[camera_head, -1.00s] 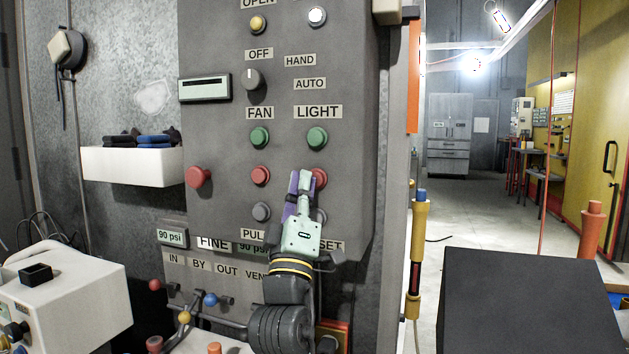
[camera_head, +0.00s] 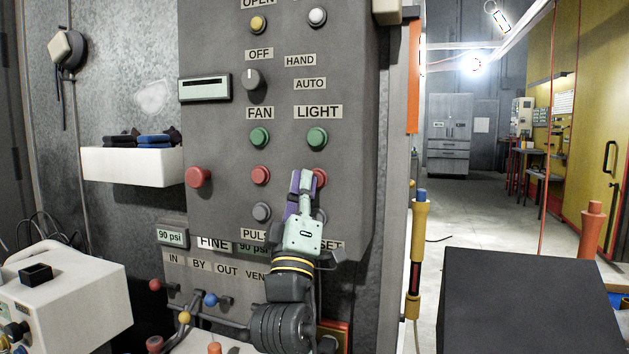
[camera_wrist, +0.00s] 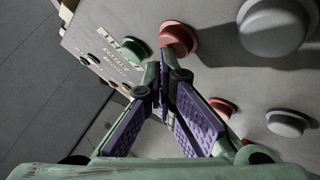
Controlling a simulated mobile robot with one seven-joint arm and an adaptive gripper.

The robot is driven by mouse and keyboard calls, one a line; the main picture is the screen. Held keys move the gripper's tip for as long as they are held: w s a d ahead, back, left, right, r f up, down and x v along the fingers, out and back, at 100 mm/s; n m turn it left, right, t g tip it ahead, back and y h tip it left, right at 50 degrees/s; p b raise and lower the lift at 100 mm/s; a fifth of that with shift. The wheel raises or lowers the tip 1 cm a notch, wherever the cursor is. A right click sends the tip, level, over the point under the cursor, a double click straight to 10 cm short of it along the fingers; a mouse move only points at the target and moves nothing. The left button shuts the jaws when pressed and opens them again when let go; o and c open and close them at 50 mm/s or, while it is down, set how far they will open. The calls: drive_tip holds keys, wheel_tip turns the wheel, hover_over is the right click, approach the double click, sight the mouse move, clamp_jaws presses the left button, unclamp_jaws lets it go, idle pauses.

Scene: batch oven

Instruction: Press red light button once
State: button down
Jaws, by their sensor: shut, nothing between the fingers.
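The red light button (camera_head: 320,178) sits on the grey control panel below the green light button (camera_head: 317,138) and the LIGHT label. My gripper (camera_head: 301,176) is shut and empty, its purple-padded fingers pointing at the panel. In the head view the fingertips cover the left part of the red light button. In the wrist view the red light button (camera_wrist: 177,39) is just beyond the shut fingertips (camera_wrist: 163,65). I cannot tell whether they touch it.
The red fan button (camera_head: 260,175) is close to the left of my fingers, with grey buttons (camera_head: 262,212) below. A red mushroom knob (camera_head: 198,177) stands out further left. A dark box (camera_head: 522,300) is at the lower right.

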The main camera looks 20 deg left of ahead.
drive_tip(key=shift+s, duration=0.75)
drive_tip(key=s, duration=0.5)
drive_tip(key=shift+a, duration=0.1)
drive_tip(key=shift+a, duration=0.1)
idle(0.5)
